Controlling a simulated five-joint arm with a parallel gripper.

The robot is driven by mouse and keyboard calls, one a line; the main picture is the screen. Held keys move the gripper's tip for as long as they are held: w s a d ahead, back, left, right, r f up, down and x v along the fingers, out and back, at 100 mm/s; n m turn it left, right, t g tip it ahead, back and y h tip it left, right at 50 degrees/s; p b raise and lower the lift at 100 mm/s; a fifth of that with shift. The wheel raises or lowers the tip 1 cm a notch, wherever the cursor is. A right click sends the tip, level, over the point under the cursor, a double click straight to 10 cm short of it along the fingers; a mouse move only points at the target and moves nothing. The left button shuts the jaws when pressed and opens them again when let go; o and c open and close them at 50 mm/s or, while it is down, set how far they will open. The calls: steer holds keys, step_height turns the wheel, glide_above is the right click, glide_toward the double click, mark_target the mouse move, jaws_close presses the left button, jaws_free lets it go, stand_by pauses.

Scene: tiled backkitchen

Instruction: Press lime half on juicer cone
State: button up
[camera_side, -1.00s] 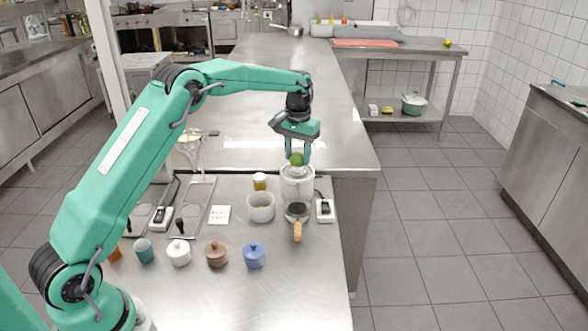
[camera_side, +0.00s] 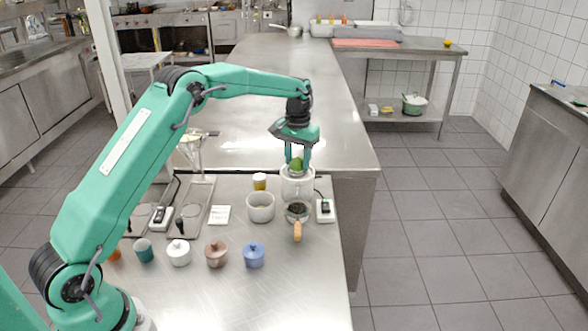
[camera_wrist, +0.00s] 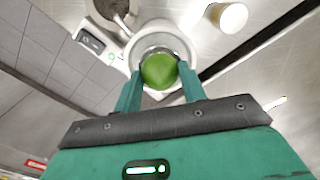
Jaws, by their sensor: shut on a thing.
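My gripper (camera_side: 297,160) is shut on the green lime half (camera_side: 297,164). The lime half sits over the top of the white juicer (camera_side: 297,184), low against its bowl. The cone is hidden under the lime half, so I cannot see the contact itself.
A white bowl (camera_side: 260,207), a yellow-lidded jar (camera_side: 259,181) and a strainer with a wooden handle (camera_side: 297,230) stand close to the juicer. A switch box (camera_side: 325,210) is at its right. Several small pots, including a blue one (camera_side: 254,255), line the front.

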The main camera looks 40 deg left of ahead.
steer(key=shift+f, duration=0.4)
stand_by(1.5)
steer(key=shift+r, duration=3.05)
steer(key=shift+s, duration=0.1)
